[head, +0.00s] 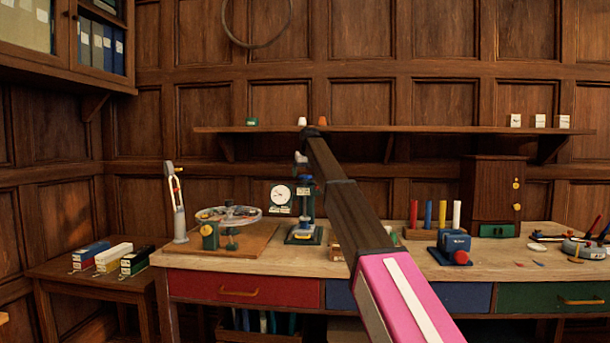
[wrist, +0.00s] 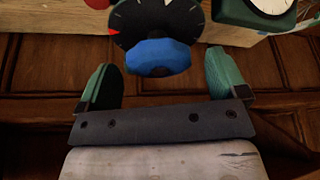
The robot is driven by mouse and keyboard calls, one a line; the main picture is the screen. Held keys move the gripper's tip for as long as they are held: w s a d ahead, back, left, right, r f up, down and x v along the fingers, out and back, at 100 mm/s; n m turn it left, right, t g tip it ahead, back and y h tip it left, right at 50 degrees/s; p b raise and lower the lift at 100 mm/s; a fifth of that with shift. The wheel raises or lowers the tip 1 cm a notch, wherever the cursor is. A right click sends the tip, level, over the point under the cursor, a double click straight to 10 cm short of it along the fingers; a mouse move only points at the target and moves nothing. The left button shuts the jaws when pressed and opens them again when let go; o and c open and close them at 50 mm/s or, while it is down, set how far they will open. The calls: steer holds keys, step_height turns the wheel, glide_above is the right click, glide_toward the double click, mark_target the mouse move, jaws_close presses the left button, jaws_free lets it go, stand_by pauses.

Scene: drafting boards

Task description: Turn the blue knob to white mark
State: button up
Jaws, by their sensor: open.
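The blue knob (wrist: 158,57) is faceted and sits in front of a round black dial (wrist: 127,22) in the wrist view. The dial carries pale tick marks and a red mark (wrist: 113,32) at its left edge. White marks (wrist: 193,10) show on its upper right. My gripper (wrist: 158,62) is open, with one green finger on each side of the knob. Gaps show between both fingers and the knob, so I see no contact. In the head view my arm reaches to the stand (head: 305,235) beside the white-faced gauge; the knob is hard to make out there.
The white-faced gauge (head: 281,196) stands close by, and its green housing also shows in the wrist view (wrist: 250,15). A spoked wheel (head: 228,214) is on the left. Colored rods (head: 442,214) and a blue device (head: 453,246) are on the right of the wooden bench (head: 380,262).

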steer(key=shift+f, duration=0.15)
steer(key=c, duration=0.9)
steer(key=shift+c, duration=0.2)
steer(key=n+y, duration=0.1)
steer(key=n, duration=0.1)
steer(key=n+g, duration=0.1)
steer(key=n, duration=0.2)
steer(key=shift+w+d+y, duration=0.1)
steer(key=shift+w+y, duration=0.05)
steer(key=shift+y, duration=0.25)
steer(key=n, duration=0.2)
steer(key=n+g, duration=0.1)
steer(key=n, duration=0.1)
steer(key=shift+w+n+g+y, duration=0.1)
steer(key=shift+n+g+y, duration=0.2)
steer(key=shift+y, duration=0.1)
steer(key=n, duration=0.2)
steer(key=n+g, duration=0.1)
steer(key=n, duration=0.1)
steer(key=shift+w+g, duration=0.1)
steer(key=shift+g, duration=0.2)
steer(key=n+g, duration=0.1)
steer(key=n, duration=0.4)
steer(key=shift+g, duration=0.4)
